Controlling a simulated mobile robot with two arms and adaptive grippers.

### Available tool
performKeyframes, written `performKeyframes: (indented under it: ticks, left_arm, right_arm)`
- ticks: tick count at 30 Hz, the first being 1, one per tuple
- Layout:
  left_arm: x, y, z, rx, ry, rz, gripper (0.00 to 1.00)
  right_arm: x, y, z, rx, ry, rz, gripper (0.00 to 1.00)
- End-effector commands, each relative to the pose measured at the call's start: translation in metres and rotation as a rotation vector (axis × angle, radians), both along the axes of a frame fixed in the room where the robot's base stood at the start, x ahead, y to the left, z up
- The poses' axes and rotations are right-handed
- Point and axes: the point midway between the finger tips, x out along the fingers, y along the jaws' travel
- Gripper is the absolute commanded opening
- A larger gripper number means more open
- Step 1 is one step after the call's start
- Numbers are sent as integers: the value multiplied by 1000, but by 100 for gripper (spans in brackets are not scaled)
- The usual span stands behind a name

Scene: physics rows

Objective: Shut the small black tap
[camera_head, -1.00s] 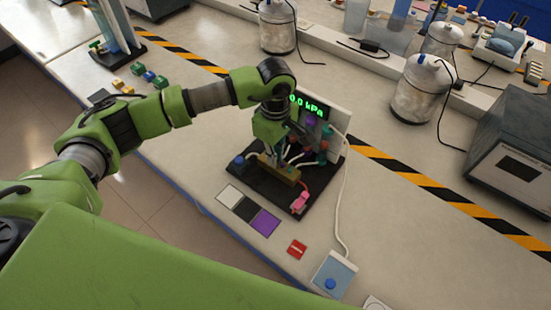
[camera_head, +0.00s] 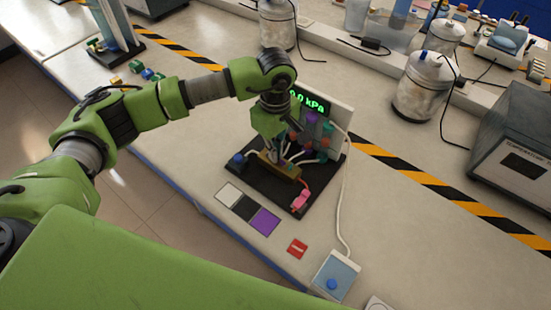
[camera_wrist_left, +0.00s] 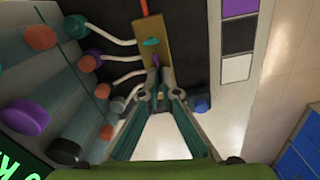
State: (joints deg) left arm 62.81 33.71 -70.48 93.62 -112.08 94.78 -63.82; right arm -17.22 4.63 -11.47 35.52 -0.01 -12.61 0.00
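A brass manifold block (camera_head: 284,171) lies on a black base (camera_head: 262,186), in front of a panel with a green pressure display (camera_head: 307,101). The wrist view shows the brass block (camera_wrist_left: 152,30) with a teal tap handle (camera_wrist_left: 150,43) on top and a small purple part below it. My left gripper (camera_wrist_left: 161,73) points down at the block's near end, its fingertips close together. I cannot tell whether anything is between them. In the head view, the left gripper (camera_head: 272,148) is partly hidden by its own wrist. I cannot make out the small black tap; the fingers may hide it. My right gripper is not in view.
White tubes run from the block to coloured round parts on the panel. A blue knob (camera_head: 238,160) and a pink piece (camera_head: 300,197) sit on the base. White, black and purple (camera_head: 264,221) squares, a red label (camera_head: 298,249) and a blue-button box (camera_head: 336,275) lie in front.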

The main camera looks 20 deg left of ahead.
Motion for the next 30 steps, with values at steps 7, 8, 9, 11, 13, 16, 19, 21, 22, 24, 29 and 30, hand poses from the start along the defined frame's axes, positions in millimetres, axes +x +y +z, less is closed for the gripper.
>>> performKeyframes:
  ticks: [7,8,9,11,13,16,19,21,22,24,29,30]
  left_arm:
    - [2,0,-6,1,-5,-332,0]
    - [2,0,-6,0,-5,-363,0]
    - [1,0,-5,0,-5,-397,0]
    - [1,0,-3,-1,-3,-432,0]
    - [1,0,-2,-1,-2,-451,0]
    - [0,0,-1,-2,-1,-453,0]
    - [0,0,-1,-2,1,-453,0]
    - [0,0,-1,-2,1,-459,0]
    - [0,0,-2,-2,0,-470,0]
    - [0,-1,-5,-2,-1,-526,0]
    - [0,-1,-7,-2,-1,-737,0]
    - [0,-1,-7,-2,-1,-790,0]
  right_arm:
    - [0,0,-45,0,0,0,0]
    - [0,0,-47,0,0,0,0]
    - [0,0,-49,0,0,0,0]
    - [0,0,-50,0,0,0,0]
    - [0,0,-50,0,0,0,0]
    - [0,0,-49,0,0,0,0]
    - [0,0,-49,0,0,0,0]
    - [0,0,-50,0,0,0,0]
    - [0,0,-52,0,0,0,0]
    - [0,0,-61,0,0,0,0]
    - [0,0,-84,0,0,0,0]
    - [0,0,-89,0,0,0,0]
